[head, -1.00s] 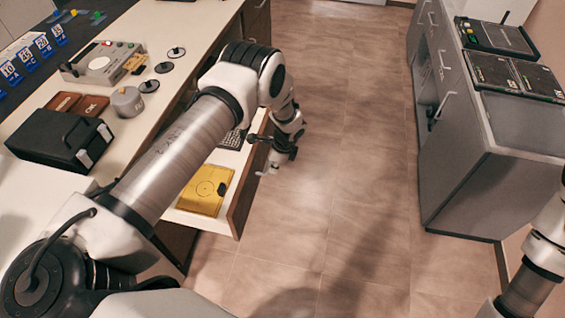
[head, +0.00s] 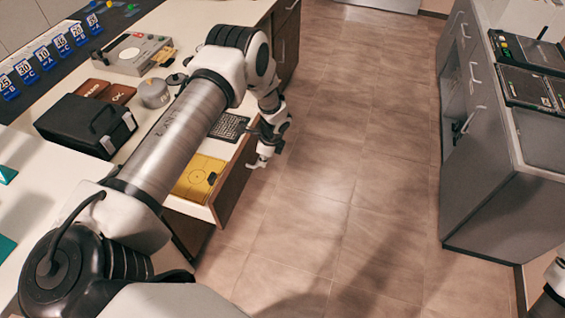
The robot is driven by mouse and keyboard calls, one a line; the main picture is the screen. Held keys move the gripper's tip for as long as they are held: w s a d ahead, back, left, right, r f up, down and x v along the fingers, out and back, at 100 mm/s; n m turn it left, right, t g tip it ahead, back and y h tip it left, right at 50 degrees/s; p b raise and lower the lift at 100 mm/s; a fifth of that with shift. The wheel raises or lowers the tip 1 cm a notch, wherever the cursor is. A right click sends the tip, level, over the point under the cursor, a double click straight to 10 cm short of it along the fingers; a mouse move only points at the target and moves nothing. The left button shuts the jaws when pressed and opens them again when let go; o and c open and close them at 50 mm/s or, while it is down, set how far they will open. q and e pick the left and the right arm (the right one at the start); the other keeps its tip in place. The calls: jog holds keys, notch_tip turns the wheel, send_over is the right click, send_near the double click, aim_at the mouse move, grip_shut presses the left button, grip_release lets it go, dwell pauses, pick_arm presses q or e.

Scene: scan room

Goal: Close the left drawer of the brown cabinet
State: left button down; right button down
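The brown cabinet (head: 288,45) stands at the left under a white top. Its left drawer (head: 228,192) is pulled partly out, with a brown front panel and a pale inside. A yellow case (head: 199,178) and a dark keypad-like item (head: 229,126) lie in it. My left gripper (head: 259,163) is at the outer side of the drawer front, near the middle of its length. I cannot tell whether it touches the panel. Its fingers are small and partly blurred into the view. My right gripper is out of view; only a bit of that arm shows at the lower right.
On the white top are a black case (head: 85,124), a grey device (head: 130,54) and a round grey knob-like item (head: 154,93). A grey cabinet (head: 492,170) with black panels stands at the right. The tiled floor (head: 345,150) between is clear.

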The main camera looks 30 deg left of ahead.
pick_arm(q)
jog(key=s+a+b, duration=0.1)
jog(key=s+a, duration=0.1)
jog(key=a, duration=0.6)
jog(key=s+a+b, duration=0.2)
jog(key=a, duration=0.6)
jog(key=s+a+b, duration=0.1)
jog(key=a+b, duration=0.1)
jog(key=a, duration=0.6)
jog(key=shift+s+f, duration=0.15)
jog(key=shift+s, duration=0.25)
jog(key=shift+a+b, duration=0.35)
jog(key=shift+a, duration=0.1)
jog(key=shift+r, duration=0.2)
jog(key=shift+a, duration=0.15)
jog(key=shift+r, duration=0.1)
jog(key=shift+w+d+r, duration=0.1)
jog(key=shift+w+d, duration=0.05)
jog(key=shift+d, duration=0.1)
jog(key=w+d+r+p, duration=0.1)
jog(key=d+r+p, duration=0.1)
jog(key=d+r, duration=0.4)
jog(key=a+v, duration=0.1)
jog(key=v, duration=0.3)
